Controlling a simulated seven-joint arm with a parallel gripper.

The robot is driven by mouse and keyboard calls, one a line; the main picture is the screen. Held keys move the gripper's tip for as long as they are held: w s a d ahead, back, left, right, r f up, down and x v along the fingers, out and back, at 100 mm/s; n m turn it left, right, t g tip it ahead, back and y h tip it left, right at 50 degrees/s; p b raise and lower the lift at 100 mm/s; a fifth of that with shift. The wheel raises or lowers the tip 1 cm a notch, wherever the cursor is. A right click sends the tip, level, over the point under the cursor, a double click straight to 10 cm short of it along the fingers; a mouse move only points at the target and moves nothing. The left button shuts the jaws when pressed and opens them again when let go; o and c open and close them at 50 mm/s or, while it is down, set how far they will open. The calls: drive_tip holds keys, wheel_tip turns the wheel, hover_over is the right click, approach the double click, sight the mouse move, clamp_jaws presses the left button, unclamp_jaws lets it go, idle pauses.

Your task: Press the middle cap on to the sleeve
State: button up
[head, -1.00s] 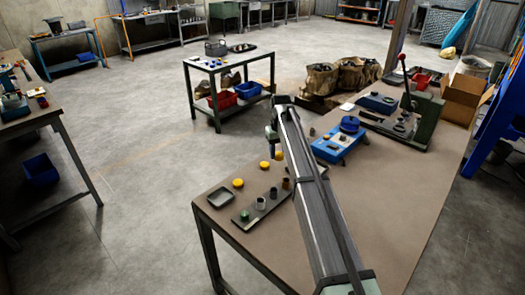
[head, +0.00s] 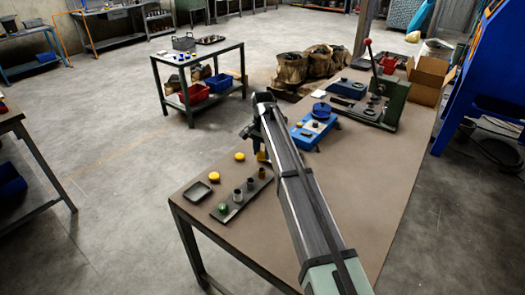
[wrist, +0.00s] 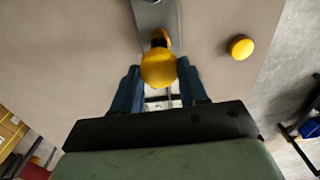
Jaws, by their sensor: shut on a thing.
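My gripper (wrist: 159,92) is shut on a yellow domed cap (wrist: 158,68). The held cap also shows low beside the arm in the head view (head: 261,156). A dark strip (head: 247,198) carries a row of upright sleeves: a green-topped one (head: 223,208), two grey ones (head: 238,196) and a brass one (head: 262,173) at the far end. In the wrist view the held cap partly covers the brass sleeve (wrist: 160,37), close beside or above it; contact cannot be told. Two more yellow caps lie on the table, one farther back (head: 239,156) and one nearer the tray (head: 212,176).
A shallow dark tray (head: 196,195) sits at the table's left edge. A blue fixture (head: 313,130) and a green lever press (head: 390,95) stand farther back. The table's right side is mostly clear.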

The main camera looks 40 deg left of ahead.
drive_tip(key=shift+f+m, duration=0.1)
drive_tip(key=shift+m, duration=0.2)
drive_tip(key=shift+f, duration=2.7)
drive_tip(key=shift+f, duration=0.7)
idle(0.6)
drive_tip(key=o, duration=1.1)
drive_tip(key=c, duration=0.3)
drive_tip(key=shift+r, duration=0.15)
drive_tip(key=shift+r, duration=2.35)
